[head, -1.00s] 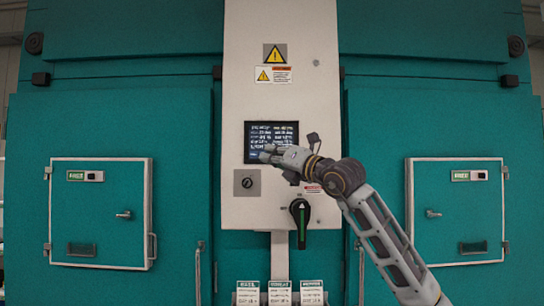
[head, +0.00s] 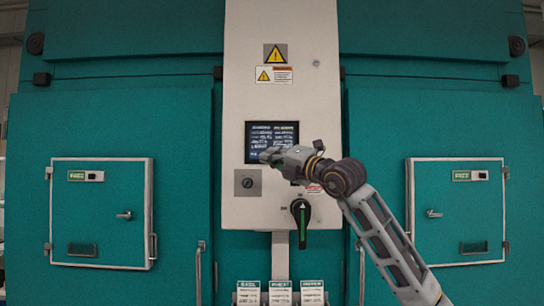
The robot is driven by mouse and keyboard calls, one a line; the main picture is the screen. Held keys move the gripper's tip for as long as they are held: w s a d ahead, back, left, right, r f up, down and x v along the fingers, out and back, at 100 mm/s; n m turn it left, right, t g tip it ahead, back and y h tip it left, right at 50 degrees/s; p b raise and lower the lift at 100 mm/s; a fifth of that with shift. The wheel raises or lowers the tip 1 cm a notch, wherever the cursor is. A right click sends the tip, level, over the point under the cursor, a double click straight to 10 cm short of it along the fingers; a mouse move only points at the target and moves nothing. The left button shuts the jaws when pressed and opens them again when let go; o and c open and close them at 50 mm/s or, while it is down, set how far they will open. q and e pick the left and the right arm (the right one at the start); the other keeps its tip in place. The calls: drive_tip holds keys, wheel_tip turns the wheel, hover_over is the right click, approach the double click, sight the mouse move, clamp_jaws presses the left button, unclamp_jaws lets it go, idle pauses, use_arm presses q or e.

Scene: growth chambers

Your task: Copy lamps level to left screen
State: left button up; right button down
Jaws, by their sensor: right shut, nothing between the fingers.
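The screen (head: 271,132) is a dark panel on the white central control column, with two columns of small pale text too blurred to read. I cannot tell whether the tips touch the glass. My left gripper is not in view.
Teal chambers flank the column, with a left door (head: 100,225) and a right door (head: 456,225), both closed. Labelled cards (head: 281,293) stand at the bottom.

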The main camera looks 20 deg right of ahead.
drive_tip(key=shift+w, duration=0.25)
drive_tip(key=w+d+p, duration=0.2)
drive_tip(key=w+p, duration=0.4)
drive_tip(key=w, duration=0.2)
drive_tip(key=shift+d, duration=0.25)
idle(0.6)
idle(0.4)
drive_tip(key=shift+w+d+p, duration=0.2)
drive_tip(key=shift+w+p, duration=0.3)
drive_tip(key=shift+w, duration=0.15)
idle(2.1)
drive_tip(key=shift+s, duration=0.1)
drive_tip(key=shift+s+a+b, duration=0.25)
drive_tip(key=shift+s+b, duration=0.3)
drive_tip(key=shift+b, duration=0.2)
